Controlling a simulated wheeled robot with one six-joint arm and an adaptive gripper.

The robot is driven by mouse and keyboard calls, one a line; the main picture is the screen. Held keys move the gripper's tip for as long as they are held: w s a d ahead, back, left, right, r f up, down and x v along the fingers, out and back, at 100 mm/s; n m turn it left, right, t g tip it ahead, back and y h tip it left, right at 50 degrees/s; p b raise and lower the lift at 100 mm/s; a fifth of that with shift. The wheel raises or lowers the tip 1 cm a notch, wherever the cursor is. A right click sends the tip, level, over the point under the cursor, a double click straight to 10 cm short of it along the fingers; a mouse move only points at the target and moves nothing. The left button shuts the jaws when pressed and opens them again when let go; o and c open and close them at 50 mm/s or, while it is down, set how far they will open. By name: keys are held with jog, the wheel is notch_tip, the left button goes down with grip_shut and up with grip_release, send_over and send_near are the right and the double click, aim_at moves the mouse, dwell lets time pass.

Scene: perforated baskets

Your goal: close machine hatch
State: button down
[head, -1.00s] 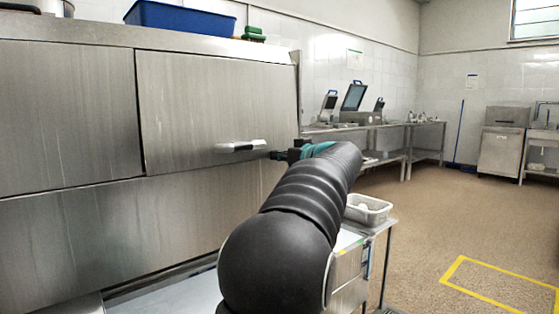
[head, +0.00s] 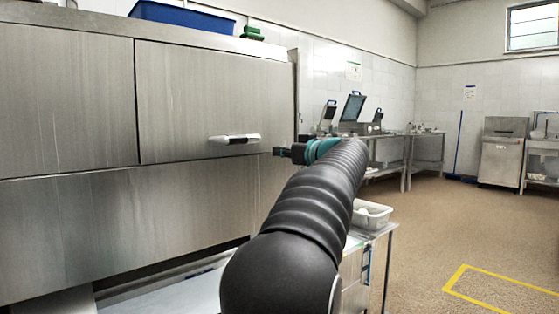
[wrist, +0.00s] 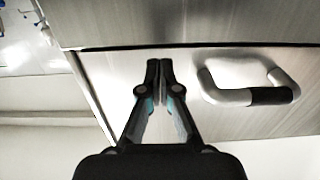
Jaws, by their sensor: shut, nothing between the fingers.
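The machine hatch (head: 215,95) is a flat steel panel on the front of the large steel machine. It sits nearly flush with the panel to its left, with a dark seam between them. Its handle (head: 234,139), white with a dark grip section, is near the lower edge; it also shows in the wrist view (wrist: 249,92). My gripper (head: 276,151) is just right of the handle, apart from it. In the wrist view my gripper (wrist: 158,64) has its fingertips together and empty in front of the steel, left of the handle. Whether the fingertips touch the steel I cannot tell.
A blue bin (head: 181,15) and green items (head: 252,33) lie on top of the machine. A pale basket (head: 371,214) stands on a low table right of my arm. Steel tables (head: 392,140) line the back wall. The floor (head: 430,225) to the right is clear.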

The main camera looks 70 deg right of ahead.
jog(key=s+a+f+b, duration=0.3)
jog(key=s+b, duration=0.1)
jog(key=s, duration=0.6)
jog(key=r+x, duration=0.3)
jog(key=x, duration=1)
jog(key=shift+d, duration=0.4)
jog(key=shift+w, duration=0.15)
jog(key=shift+w+d+r, duration=0.2)
jog(key=shift+w+d, duration=0.15)
jog(key=shift+w, duration=0.25)
jog(key=shift+s, duration=0.1)
